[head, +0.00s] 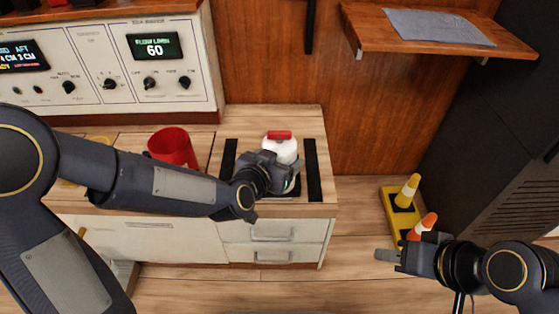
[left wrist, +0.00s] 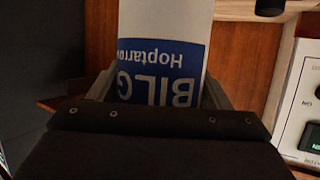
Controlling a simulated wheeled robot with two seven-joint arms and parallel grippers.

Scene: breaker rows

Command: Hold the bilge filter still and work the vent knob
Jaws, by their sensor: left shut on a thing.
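The bilge filter (head: 281,150) is a white canister standing on the wooden counter between two dark strips. Its blue label with "BILG" (left wrist: 165,72) shows upside down in the left wrist view. The vent knob (head: 279,135) is a red bar on top of the filter, with nothing touching it. My left gripper (head: 290,178) is shut on the filter's body from the front, and its fingers flank the canister in the left wrist view (left wrist: 160,98). My right gripper (head: 388,256) is low at the right, over the floor, well away from the filter. Its finger gap is unclear.
A red mug (head: 172,147) stands on the counter behind my left arm. A control panel (head: 110,65) is at the back left. A wooden shelf (head: 370,32) juts out at the upper right. A yellow crate (head: 388,205) with orange and yellow cones is near my right gripper.

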